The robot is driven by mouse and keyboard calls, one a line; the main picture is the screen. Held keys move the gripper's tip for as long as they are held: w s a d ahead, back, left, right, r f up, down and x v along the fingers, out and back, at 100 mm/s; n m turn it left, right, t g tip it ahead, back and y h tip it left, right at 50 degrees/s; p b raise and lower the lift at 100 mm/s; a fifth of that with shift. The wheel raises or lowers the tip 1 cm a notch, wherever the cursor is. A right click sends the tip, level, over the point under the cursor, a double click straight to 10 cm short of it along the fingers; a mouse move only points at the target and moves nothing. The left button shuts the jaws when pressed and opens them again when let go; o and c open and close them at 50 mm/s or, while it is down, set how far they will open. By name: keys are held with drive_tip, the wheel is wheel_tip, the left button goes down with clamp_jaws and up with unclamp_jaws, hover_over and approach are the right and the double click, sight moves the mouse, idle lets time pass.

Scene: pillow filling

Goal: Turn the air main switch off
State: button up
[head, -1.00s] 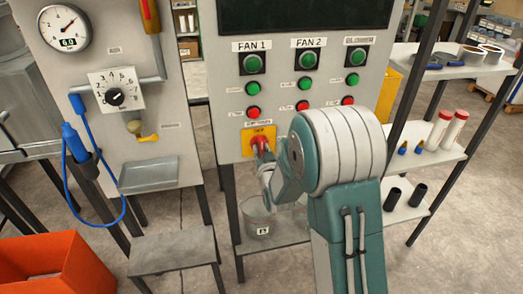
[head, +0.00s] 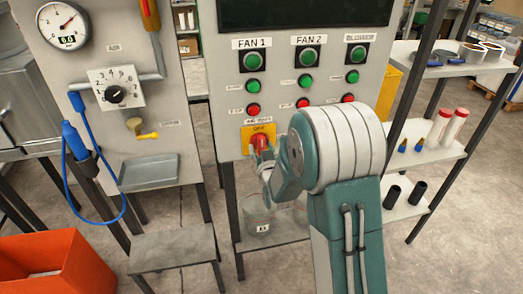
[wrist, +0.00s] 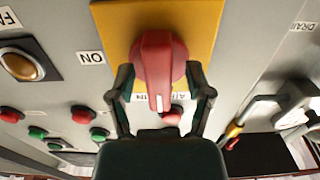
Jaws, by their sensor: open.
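The air main switch is a red rotary knob (head: 260,142) on a yellow plate (head: 247,133) at the lower left of the control panel. In the wrist view the knob (wrist: 158,62) stands before the yellow plate (wrist: 205,22). Its long grip runs up and down in that view, with a white mark at the lower end, towards a partly hidden label. My gripper (wrist: 160,80) is open, with one finger on each side of the knob. I cannot tell whether either finger touches it. In the head view my arm partly hides the gripper (head: 263,160).
The panel (head: 228,100) carries green and red fan and blower buttons close to the switch. An "ON" label (wrist: 90,58) shows left of the plate in the wrist view. A gauge panel (head: 170,105) with a blue hose stands left. Shelves (head: 415,145) stand right.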

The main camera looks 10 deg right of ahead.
drive_tip(key=s, duration=1.2)
drive_tip(key=s+r+g, duration=0.5)
drive_tip(key=s+g, duration=0.1)
drive_tip(key=s, duration=0.6)
drive_tip(key=s+r+g, duration=0.5)
drive_tip(key=s+g, duration=0.1)
drive_tip(key=s, duration=0.6)
drive_tip(key=shift+s+r, duration=0.35)
drive_tip(key=shift+r, duration=0.05)
drive_tip(key=shift+c, duration=0.6)
drive_tip(key=shift+d, duration=0.1)
